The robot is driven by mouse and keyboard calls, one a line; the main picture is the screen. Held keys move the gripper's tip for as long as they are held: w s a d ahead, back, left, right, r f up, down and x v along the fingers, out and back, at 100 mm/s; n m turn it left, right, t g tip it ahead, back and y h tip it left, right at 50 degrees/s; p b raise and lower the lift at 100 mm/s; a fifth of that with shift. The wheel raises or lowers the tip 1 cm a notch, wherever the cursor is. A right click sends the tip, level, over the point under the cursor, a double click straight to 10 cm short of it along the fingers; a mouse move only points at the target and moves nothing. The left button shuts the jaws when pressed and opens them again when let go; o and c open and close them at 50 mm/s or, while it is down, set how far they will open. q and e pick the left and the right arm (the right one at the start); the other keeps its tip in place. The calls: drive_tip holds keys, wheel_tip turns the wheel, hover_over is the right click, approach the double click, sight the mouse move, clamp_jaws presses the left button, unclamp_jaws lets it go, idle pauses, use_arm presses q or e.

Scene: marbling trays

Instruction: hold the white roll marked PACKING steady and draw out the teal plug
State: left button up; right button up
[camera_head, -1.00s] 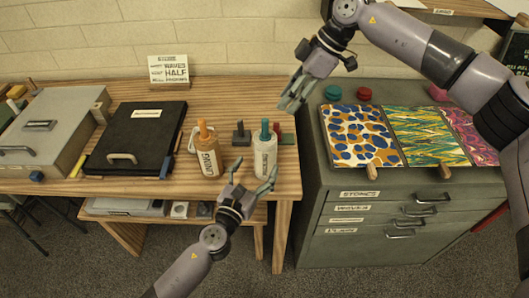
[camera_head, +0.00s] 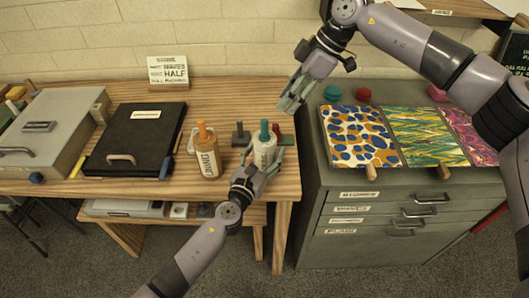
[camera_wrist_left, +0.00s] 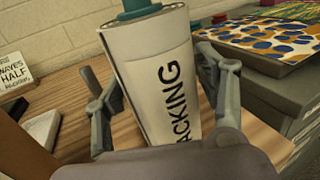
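The white roll marked PACKING (camera_head: 264,152) stands upright near the table's front right. It fills the middle of the left wrist view (camera_wrist_left: 152,75). The teal plug (camera_head: 264,127) sits in its top; only its lower part (camera_wrist_left: 140,7) shows in the left wrist view. My left gripper (camera_head: 266,158) is open around the roll, with one finger on each side. Whether the fingers touch it I cannot tell. My right gripper (camera_head: 291,103) is open and empty, above and to the right of the plug.
Dark and red objects (camera_head: 240,135) sit behind. A black case (camera_head: 138,138) lies further left. A grey cabinet (camera_head: 335,185) with patterned sheets stands at right.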

use_arm(q)
drive_tip(key=c, duration=1)
drive_tip(key=shift+c, duration=0.2)
idle(0.9)
